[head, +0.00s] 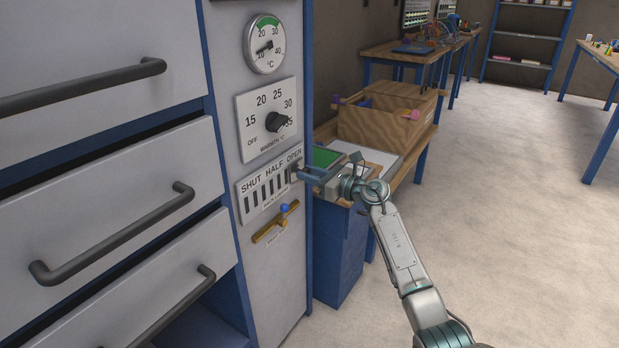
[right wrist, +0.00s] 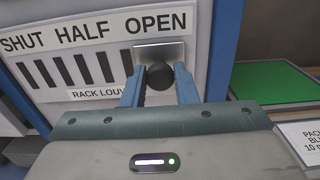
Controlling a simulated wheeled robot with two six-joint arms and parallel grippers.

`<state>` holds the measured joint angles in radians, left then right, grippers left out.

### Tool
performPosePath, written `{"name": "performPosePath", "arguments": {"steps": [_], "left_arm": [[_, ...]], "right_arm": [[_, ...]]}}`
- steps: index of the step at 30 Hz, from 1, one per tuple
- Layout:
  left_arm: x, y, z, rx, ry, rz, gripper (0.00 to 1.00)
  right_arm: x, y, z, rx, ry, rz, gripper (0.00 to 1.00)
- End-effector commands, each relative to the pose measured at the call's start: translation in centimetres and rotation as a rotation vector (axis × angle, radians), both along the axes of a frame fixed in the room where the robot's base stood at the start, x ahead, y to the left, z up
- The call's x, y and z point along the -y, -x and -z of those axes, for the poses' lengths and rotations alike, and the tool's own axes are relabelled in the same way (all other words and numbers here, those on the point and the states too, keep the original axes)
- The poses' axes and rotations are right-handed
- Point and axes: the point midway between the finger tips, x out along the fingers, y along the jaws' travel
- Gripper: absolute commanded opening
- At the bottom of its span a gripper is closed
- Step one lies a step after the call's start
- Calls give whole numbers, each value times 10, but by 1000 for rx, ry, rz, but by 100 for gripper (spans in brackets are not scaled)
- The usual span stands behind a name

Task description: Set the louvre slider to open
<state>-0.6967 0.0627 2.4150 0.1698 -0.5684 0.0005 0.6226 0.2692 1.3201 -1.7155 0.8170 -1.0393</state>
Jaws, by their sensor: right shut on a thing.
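The louvre panel (head: 268,189) is a pale plate marked SHUT, HALF and OPEN from left to right, with several dark vertical slots. It also shows in the right wrist view (right wrist: 70,90). The slider's dark round knob (right wrist: 160,76) sits on a metal plate (right wrist: 150,53) below the word OPEN, at the panel's right end. My right gripper (head: 297,173) is at that end of the panel. Its blue fingers are shut on the knob, one on each side. My left gripper is not in view.
Above the panel are a warmth dial (head: 278,122) and a round thermometer (head: 264,45). A brass lever with a blue knob (head: 284,208) is just below. Drawers with bar handles (head: 115,232) stand at left. A wooden bench with a crate (head: 385,112) is behind my right gripper.

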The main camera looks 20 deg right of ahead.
Motion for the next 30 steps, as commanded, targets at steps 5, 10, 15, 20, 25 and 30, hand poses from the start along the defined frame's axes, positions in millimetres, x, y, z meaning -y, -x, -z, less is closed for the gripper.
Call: {"name": "performPosePath", "arguments": {"steps": [5,10,15,20,25,30], "left_arm": [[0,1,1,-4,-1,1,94],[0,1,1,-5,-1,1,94],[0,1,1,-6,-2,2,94],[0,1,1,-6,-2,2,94],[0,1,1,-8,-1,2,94],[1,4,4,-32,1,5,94]], "right_arm": [[5,-2,1,1,4,15,0],[5,-2,0,2,5,17,0],[5,-2,0,2,4,15,47],[4,-2,1,0,4,13,47],[9,4,2,-2,4,13,47],[27,27,3,-2,8,14,47]]}}
